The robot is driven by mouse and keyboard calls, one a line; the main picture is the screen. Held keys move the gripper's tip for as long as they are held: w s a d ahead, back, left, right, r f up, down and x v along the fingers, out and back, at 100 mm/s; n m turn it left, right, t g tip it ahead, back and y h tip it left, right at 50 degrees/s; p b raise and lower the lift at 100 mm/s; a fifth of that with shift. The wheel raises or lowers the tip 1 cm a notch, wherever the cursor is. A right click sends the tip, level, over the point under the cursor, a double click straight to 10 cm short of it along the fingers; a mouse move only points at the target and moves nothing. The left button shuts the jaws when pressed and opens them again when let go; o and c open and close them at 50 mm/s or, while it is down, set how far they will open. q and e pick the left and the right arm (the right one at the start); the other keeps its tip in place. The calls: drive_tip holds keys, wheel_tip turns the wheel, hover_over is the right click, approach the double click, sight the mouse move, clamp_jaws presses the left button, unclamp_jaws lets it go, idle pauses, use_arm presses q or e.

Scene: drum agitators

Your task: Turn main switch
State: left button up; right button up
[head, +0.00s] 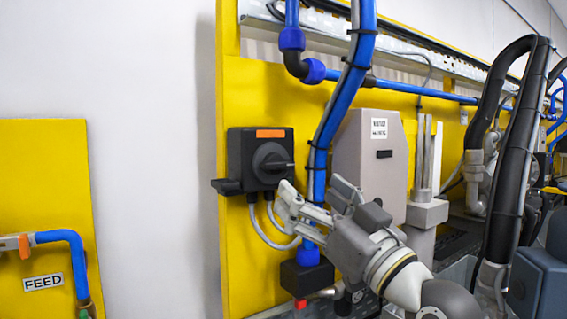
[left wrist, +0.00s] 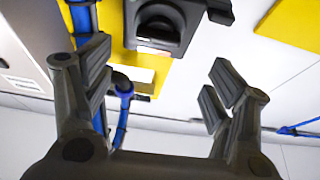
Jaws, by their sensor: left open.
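The main switch (head: 262,160) is a black box with an orange label on top and a round black knob (head: 270,163). The knob's grip bar lies about level. The box is fixed to a yellow panel. In the left wrist view the switch (left wrist: 158,24) shows at the top, beyond and between the fingers. My left gripper (head: 313,197) is open and empty, just below and right of the knob in the head view, apart from it. Its spread fingers also show in the left wrist view (left wrist: 160,88). My right gripper is not in view.
A blue pipe (head: 345,95) runs down just right of the switch, close by my gripper. A grey cabinet (head: 368,150) stands right of it. Grey cables (head: 268,228) hang under the switch. The white wall (head: 150,150) on the left is clear.

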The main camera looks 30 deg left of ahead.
sight(281, 167)
use_arm(q)
drive_tip(key=p+x, duration=0.5)
drive_tip(key=x, duration=0.4)
drive_tip(key=shift+d, duration=0.1)
drive_tip(key=shift+w+a+r+p, duration=0.15)
drive_tip(key=shift+w+a+p, duration=0.1)
drive_tip(key=shift+a+p, duration=0.15)
drive_tip(key=shift+c, duration=0.3)
